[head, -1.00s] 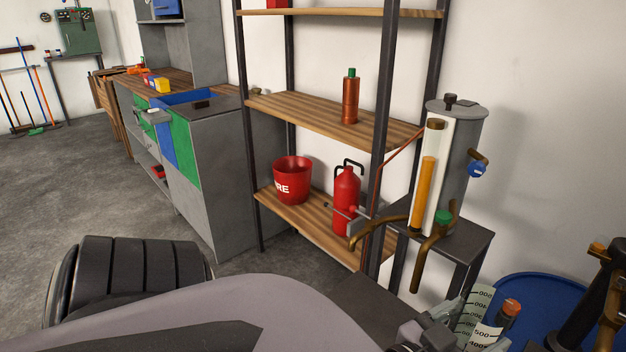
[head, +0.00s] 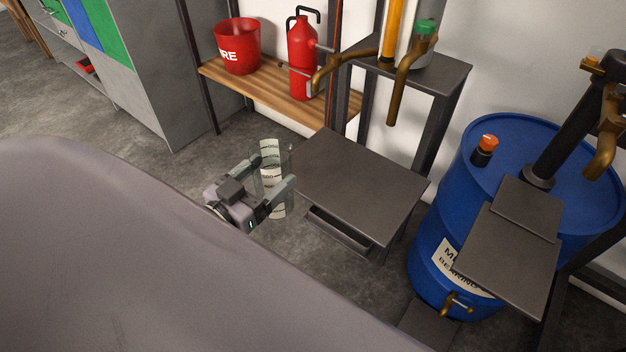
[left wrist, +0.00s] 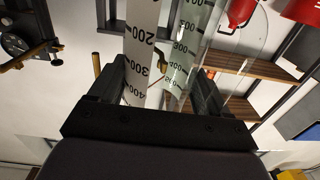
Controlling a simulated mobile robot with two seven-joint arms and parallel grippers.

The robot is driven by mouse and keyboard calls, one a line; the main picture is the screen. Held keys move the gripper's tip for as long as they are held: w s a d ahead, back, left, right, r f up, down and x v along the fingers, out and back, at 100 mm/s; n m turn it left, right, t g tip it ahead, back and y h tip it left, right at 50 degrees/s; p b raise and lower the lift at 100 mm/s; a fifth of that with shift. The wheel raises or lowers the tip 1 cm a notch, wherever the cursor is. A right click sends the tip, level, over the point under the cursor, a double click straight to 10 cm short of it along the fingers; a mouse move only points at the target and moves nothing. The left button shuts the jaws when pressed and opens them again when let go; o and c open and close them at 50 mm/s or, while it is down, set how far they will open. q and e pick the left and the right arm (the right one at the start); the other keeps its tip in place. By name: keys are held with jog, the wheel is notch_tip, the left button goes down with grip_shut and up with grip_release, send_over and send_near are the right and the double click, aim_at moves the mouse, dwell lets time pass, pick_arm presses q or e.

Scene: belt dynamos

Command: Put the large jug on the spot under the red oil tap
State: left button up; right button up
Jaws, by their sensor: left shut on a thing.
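The large jug (head: 270,152) is clear, with a white measuring scale of dark numbers. My left gripper (head: 278,197) is shut on it and holds it upright, left of the low dark metal stand (head: 360,185). In the left wrist view the jug's scale (left wrist: 141,45) and clear wall lie between the fingers (left wrist: 160,90). Two brass spouts hang above the stand; the longer one (head: 404,82) has a green knob (head: 426,28). A red-orange knob (head: 488,143) is over the blue drum. No red handle shows clearly on the spouts. My right gripper is out of view.
The stand's top is bare, with a handle-like bar (head: 338,230) at its front. The blue drum (head: 440,225) and a dark plate (head: 510,255) are at the right. A wooden shelf (head: 265,93) with a red bucket (head: 237,46) and a red canister (head: 302,58) is behind.

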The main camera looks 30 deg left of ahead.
pick_arm(q)
jog(key=shift+s+a+f+b, duration=0.25)
jog(key=shift+a+f+b, duration=0.25)
jog(key=shift+a+f, duration=0.5)
jog(key=shift+w+a+y, duration=0.15)
jog(key=shift+a+y, duration=0.05)
jog(key=shift+y, duration=0.1)
jog(key=w+f+b, duration=0.1)
jog(key=w+b, duration=0.1)
jog(key=w, duration=0.6)
jog(key=w+f+b, duration=0.2)
jog(key=w, duration=0.7)
jog(key=shift+w+d+f+b, duration=0.2)
jog(key=shift+w+f+b, duration=0.05)
jog(key=shift+w+b, duration=0.05)
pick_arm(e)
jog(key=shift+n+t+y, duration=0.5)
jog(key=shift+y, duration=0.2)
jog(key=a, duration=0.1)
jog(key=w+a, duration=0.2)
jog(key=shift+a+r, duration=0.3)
pick_arm(q)
jog(key=o, duration=1.2)
jog(key=shift+f, duration=0.1)
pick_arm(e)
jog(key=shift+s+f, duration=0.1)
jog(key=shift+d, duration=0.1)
